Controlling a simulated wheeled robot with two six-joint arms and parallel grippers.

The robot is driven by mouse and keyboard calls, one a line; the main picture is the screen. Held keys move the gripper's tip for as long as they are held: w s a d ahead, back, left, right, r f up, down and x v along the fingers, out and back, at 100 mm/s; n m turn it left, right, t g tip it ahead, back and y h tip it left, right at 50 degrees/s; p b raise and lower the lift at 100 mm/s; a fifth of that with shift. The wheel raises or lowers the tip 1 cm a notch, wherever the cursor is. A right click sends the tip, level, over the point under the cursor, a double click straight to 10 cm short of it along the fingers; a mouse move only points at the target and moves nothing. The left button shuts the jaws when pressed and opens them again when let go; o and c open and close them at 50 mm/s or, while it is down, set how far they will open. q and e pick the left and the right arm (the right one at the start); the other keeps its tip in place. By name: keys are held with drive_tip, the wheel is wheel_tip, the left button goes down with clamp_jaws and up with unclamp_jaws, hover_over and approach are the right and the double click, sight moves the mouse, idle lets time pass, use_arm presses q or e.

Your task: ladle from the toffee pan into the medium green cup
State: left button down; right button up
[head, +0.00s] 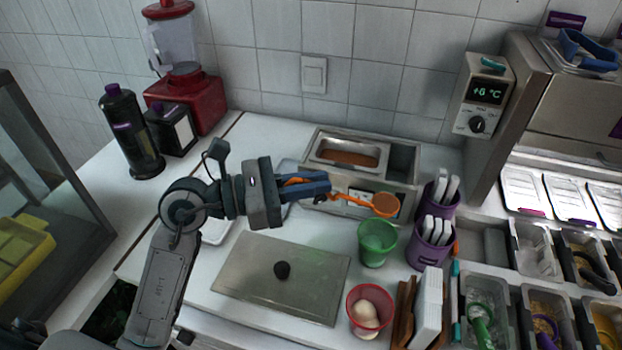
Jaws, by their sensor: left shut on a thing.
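My left gripper (318,188) is shut on the orange ladle (352,201), gripping its handle. The ladle reaches out to the right, and its round bowl (385,205) is above and slightly right of the green cup (376,256), in front of the pan unit. The bowl looks brownish orange inside; I cannot tell how full it is. The green cup stands upright on the counter, apart from the ladle. The toffee pan (348,157) with brown toffee sits in a metal warmer behind the gripper. My right gripper is not in view.
A red cup (367,312) with a pale scoop stands in front of the green cup. Purple holders (430,252) with white items stand close on its right. A metal plate (240,284) with a dark knob lies left. Topping bins fill the right side.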

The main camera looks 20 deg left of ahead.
use_arm(q)
drive_tip(key=shift+f+b, duration=0.35)
drive_tip(key=shift+f, duration=0.4)
drive_tip(key=shift+w+n+p, duration=0.1)
drive_tip(key=shift+n+p, duration=0.5)
drive_tip(key=shift+p, duration=0.25)
drive_tip(key=w+a+f+n+p, duration=0.2)
drive_tip(key=f+n+p, duration=0.3)
drive_tip(key=n, duration=0.4)
drive_tip(key=w+a+f+n+p, duration=0.2)
drive_tip(key=w+f+n+p, duration=0.3)
drive_tip(key=n+p, duration=0.3)
drive_tip(key=shift+f+n, duration=0.75)
drive_tip(key=shift+n, duration=0.15)
drive_tip(key=shift+a+r, duration=0.1)
idle(0.4)
